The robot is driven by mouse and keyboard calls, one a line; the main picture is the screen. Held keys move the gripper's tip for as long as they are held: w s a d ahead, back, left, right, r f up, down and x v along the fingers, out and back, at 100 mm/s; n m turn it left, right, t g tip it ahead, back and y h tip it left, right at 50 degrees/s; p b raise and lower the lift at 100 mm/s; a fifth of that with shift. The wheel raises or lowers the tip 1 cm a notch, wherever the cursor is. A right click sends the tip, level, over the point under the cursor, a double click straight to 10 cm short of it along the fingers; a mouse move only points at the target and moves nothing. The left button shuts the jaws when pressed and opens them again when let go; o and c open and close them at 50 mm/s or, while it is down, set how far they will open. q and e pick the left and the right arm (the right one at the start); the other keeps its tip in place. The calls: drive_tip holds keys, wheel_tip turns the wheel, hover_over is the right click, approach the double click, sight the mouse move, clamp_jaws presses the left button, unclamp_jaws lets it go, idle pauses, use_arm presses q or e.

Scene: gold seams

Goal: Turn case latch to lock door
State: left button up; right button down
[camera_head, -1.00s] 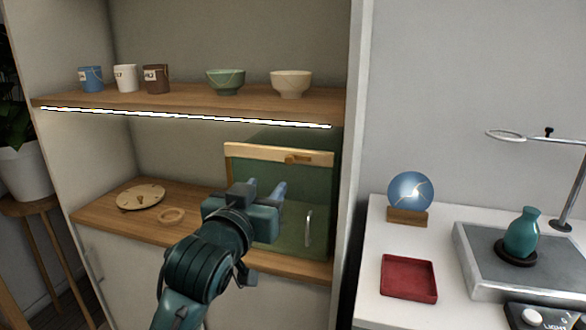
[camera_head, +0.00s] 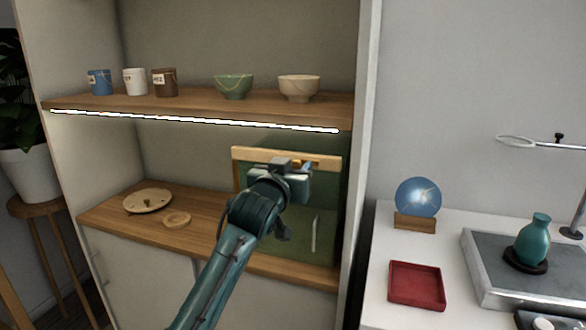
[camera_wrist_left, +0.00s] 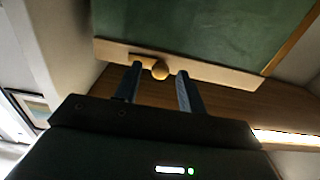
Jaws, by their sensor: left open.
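The display case (camera_head: 324,219) stands on the lower shelf, with a green glass door shut or nearly shut and a pale wooden top rail (camera_head: 258,155). A small latch (camera_head: 305,161) sits on that rail, partly behind my left gripper (camera_head: 309,168). In the left wrist view the latch shows as a round brassy knob (camera_wrist_left: 160,70) with a wooden bar to one side of it. The left fingers are open, one on each side of the knob, with gaps between. Contact cannot be told. My right gripper is not in view.
A wooden disc (camera_head: 148,201) and a ring (camera_head: 177,219) lie left on the shelf. Bowls and small pots stand on the upper shelf (camera_head: 200,105).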

use_arm(q)
clamp_jaws()
idle(0.4)
